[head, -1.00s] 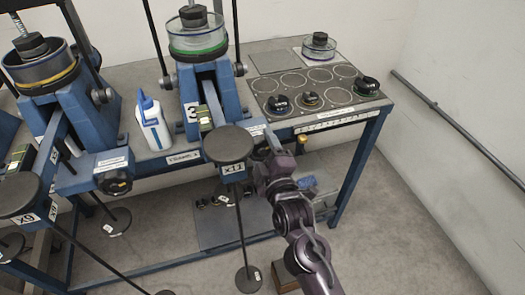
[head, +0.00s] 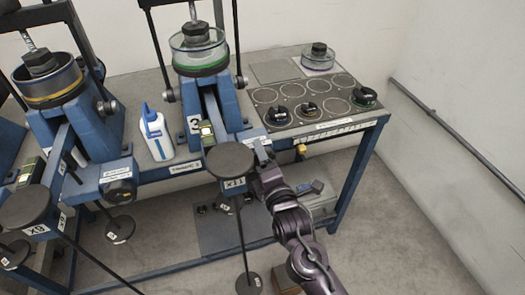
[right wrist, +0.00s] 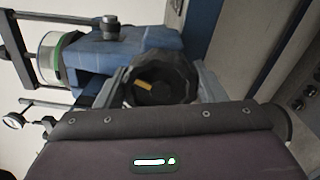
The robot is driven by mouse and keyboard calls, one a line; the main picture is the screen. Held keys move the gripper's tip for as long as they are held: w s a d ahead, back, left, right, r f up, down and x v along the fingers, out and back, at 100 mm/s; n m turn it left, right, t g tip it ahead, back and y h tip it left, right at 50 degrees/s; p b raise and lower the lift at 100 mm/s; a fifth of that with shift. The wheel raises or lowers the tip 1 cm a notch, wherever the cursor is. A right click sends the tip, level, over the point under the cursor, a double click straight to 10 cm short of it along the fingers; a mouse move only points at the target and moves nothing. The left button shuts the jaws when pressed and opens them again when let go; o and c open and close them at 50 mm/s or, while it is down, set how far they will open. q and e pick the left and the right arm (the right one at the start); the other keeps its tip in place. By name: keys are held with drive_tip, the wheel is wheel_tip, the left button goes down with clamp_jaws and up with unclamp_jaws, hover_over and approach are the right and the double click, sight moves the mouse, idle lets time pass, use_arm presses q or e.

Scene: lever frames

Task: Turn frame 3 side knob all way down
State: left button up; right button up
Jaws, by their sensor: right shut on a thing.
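Frame 3 (head: 218,98) is a blue lever frame with a "3" label and a green-ringed clear dish on top. Its lever ends in a round dark plate (head: 230,160) marked x11. My right gripper (head: 262,155) is at the right side of the frame's front end. In the right wrist view, my right gripper (right wrist: 163,84) is shut on the side knob (right wrist: 176,72), a black faceted knob with a yellow mark. Blue frame parts (right wrist: 125,48) lie just behind it. In the head view the knob is hidden by the gripper. My left gripper is not in view.
A second blue lever frame (head: 90,125) stands to the left with its own black knob (head: 119,188). A white bottle (head: 157,135) stands between them. Black weights lie on a marked panel (head: 315,85) to the right. A lower shelf (head: 220,230) is below.

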drive_tip(key=o, duration=1.1)
drive_tip(key=shift+s+a+b, duration=0.1)
drive_tip(key=shift+a+b, duration=0.2)
drive_tip(key=shift+a, duration=0.1)
drive_tip(key=shift+o, duration=1.1)
drive_tip(key=shift+a+f, duration=0.1)
drive_tip(key=shift+a, duration=0.05)
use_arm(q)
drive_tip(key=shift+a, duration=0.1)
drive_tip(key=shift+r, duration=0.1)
use_arm(e)
drive_tip(key=shift+s+d, duration=0.15)
drive_tip(key=shift+d, duration=0.15)
use_arm(q)
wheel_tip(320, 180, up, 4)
drive_tip(key=p, duration=0.4)
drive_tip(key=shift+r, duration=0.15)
use_arm(e)
drive_tip(key=v, duration=0.5)
drive_tip(key=shift+s+d, duration=0.15)
drive_tip(key=shift+s, duration=0.1)
